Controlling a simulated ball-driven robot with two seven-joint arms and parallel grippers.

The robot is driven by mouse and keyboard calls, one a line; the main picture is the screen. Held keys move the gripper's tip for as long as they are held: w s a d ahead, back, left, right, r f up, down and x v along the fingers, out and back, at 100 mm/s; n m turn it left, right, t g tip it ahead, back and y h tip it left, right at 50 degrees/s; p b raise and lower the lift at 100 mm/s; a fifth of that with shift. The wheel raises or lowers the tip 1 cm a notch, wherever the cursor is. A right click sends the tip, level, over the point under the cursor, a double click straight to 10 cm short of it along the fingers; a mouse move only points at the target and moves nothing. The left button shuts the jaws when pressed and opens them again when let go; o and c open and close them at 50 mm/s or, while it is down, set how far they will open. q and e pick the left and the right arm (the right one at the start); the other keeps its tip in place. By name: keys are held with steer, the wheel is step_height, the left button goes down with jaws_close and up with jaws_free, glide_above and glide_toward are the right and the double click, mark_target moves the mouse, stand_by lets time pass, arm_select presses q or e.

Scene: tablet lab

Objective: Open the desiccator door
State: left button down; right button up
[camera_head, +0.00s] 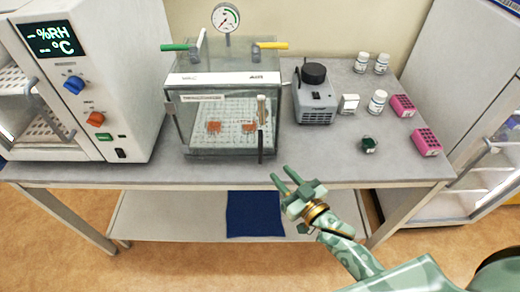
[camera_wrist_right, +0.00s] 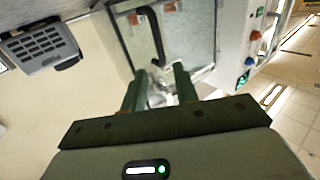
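The desiccator (camera_head: 188,130) is a clear box on the bench, with a gauge and yellow and green valve levers on top. Its front door looks shut. A dark upright door handle (camera_head: 261,146) is at the door's right edge. In the right wrist view the handle (camera_wrist_right: 153,30) is a black bent bar just beyond the fingertips. My right gripper (camera_head: 280,173) is open and empty, in front of and slightly below the handle, apart from it in the head view. Its two fingers (camera_wrist_right: 156,82) also show spread in the wrist view. My left gripper is out of view.
A white oven-like instrument (camera_head: 128,75) stands left of the desiccator. A grey pump (camera_head: 315,103), white bottles (camera_head: 377,102), a small green jar (camera_head: 369,144) and pink racks (camera_head: 426,142) stand to the right. The bench's front edge (camera_head: 330,184) is close to my right gripper.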

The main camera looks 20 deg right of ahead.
mark_target(261, 161)
steer(key=b+x, duration=0.1)
steer(key=x, duration=1)
steer(key=shift+w+f, duration=0.1)
jaws_close()
